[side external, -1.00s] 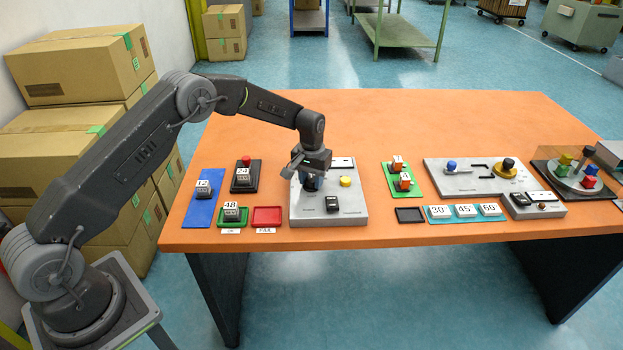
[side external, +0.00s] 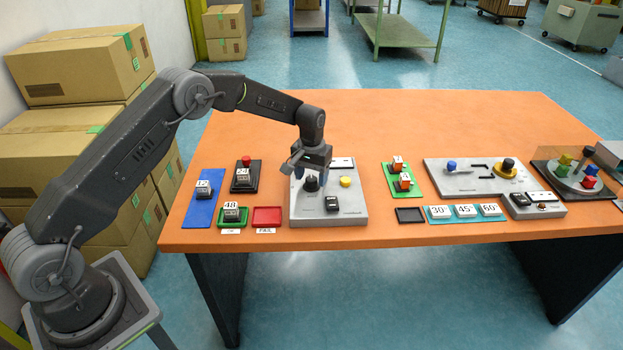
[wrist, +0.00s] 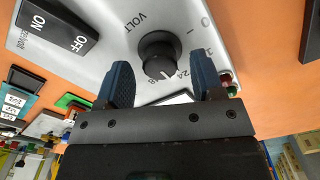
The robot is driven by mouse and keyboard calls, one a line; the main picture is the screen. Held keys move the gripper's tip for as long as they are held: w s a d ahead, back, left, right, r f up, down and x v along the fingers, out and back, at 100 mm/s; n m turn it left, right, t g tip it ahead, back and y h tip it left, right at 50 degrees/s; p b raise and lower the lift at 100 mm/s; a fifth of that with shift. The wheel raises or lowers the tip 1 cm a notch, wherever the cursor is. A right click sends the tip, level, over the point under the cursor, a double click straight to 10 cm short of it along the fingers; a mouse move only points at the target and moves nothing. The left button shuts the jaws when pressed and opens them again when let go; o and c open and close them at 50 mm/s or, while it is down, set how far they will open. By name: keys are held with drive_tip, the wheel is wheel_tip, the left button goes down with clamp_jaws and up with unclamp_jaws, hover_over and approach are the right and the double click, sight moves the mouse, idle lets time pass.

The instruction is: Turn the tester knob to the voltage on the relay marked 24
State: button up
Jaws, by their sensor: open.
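The tester (side external: 355,207) is a light grey box with a black round knob (side external: 311,184). In the wrist view the knob (wrist: 160,50) sits beside the word VOLT, and its white pointer mark lies between the 24 and a partly hidden number ending in 8, close to the 24. My gripper (side external: 311,172) is open just above the knob, with its blue fingers apart on either side and holding nothing. A relay (side external: 243,178), its label seeming to read 24, sits on a black stand with a red button.
A relay marked 12 (side external: 203,189) is on a blue mat, and one marked 48 (side external: 232,214) is in a green tray. A red FAIL tray (side external: 268,216) is empty. A yellow button (side external: 345,181) and a black ON/OFF switch (side external: 332,203) are on the tester.

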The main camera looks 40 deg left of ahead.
sight(311, 179)
wheel_tip(311, 179, up, 12)
drive_tip(key=shift+r, duration=0.25)
idle(0.3)
drive_tip(key=s+d+r+m+t, duration=0.2)
drive_tip(key=s+d+r+t, duration=0.15)
drive_tip(key=s+r, duration=1.35)
drive_tip(key=s+d+f+t, duration=0.1)
drive_tip(key=s, duration=0.9)
drive_tip(key=s+d+f+m+t, duration=0.1)
drive_tip(key=s+f, duration=0.1)
drive_tip(key=s, duration=0.8)
drive_tip(key=shift+d+m, duration=0.3)
drive_tip(key=shift+d, duration=0.1)
